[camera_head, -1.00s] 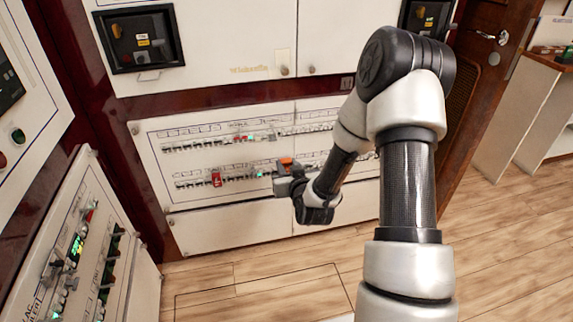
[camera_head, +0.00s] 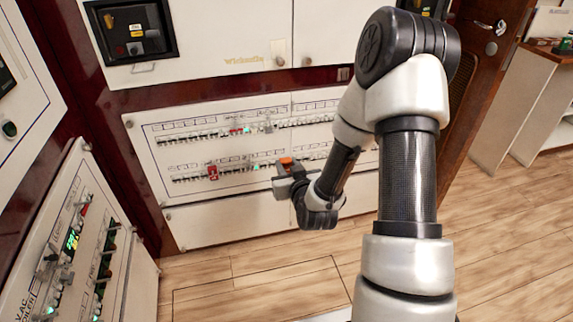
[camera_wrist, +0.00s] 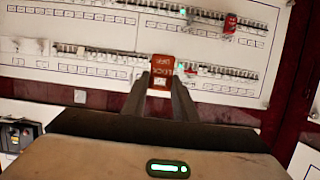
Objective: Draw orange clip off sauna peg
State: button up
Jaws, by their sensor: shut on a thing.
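My gripper (camera_head: 283,172) is shut on the orange clip (camera_head: 286,160) in front of the white breaker panel (camera_head: 230,215). In the wrist view the two dark fingers (camera_wrist: 164,80) close on the orange clip (camera_wrist: 162,72), which bears pale lettering. The clip overlaps a breaker row in both views. I cannot tell whether it touches a peg. The peg itself is not clearly visible.
A red tag (camera_head: 213,173) hangs on the lower breaker row, left of my gripper. A side panel (camera_head: 75,240) with switches and green lights stands at left. White cabinet doors (camera_head: 225,40) are above. The wooden floor (camera_head: 260,275) is clear.

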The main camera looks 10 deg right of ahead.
jog(key=shift+s, duration=0.1)
jog(key=shift+s, duration=2.15)
jog(key=shift+s+p, duration=0.6)
jog(key=shift+s, duration=0.75)
notch_tip(320, 180, up, 30)
jog(key=p, duration=2.7)
send_over(287, 169)
jog(key=s+a, duration=0.3)
jog(key=s, duration=0.2)
jog(key=shift+s+d+r, duration=0.1)
jog(key=shift+s, duration=0.05)
